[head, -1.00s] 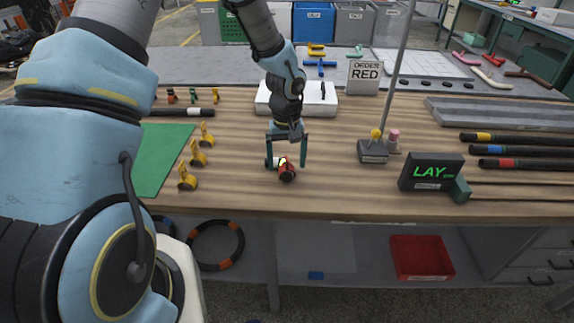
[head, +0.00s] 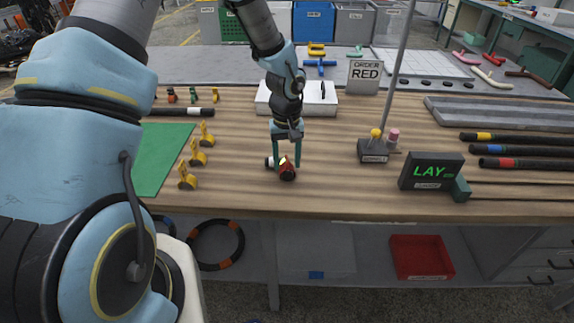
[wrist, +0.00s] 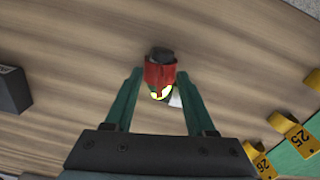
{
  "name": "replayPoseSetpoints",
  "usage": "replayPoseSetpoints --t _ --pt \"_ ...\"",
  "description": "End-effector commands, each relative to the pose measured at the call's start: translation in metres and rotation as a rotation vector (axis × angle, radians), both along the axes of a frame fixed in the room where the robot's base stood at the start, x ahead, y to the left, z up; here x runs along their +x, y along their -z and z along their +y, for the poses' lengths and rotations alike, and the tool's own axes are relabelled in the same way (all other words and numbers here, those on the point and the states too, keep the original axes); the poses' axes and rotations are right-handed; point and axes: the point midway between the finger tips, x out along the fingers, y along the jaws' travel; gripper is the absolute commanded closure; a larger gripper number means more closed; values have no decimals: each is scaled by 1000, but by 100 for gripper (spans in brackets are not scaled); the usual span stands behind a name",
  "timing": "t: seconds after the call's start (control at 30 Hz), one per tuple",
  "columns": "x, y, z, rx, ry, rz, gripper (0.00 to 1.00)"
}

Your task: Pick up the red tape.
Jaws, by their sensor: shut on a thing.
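The red tape (head: 288,174) lies low at the wooden tabletop in the middle, a small red piece with a dark end and a pale part beside it. In the wrist view the red tape (wrist: 160,74) sits between the two green fingers, with its black end pointing away and a yellow ring at its near end. My gripper (head: 287,166) reaches down from above and is shut on the red tape, one finger on each side. My gripper also shows in the wrist view (wrist: 160,80). Whether the tape touches the table is unclear.
Yellow numbered clips (head: 197,158) and a green mat (head: 165,150) are to the left. A grey block with pegs (head: 373,150), a LAY display (head: 431,172) and a RED order sign (head: 364,77) stand to the right. Banded black hoses (head: 520,150) lie further right.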

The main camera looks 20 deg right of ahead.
Motion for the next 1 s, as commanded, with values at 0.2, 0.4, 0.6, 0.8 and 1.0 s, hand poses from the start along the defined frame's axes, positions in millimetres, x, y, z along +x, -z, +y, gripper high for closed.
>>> replayPoseSetpoints --t 0.2,0.4,0.6,0.8,1.0 --pt "1 -8 -1 -2 -1 -1 100" --pt "2 -41 -1 -4 -2 -5 100" --pt "1 -78 -1 -4 -1 -4 100" --pt "0 -98 0 -1 -1 -1 100" --pt "0 -101 0 -1 0 0 100"
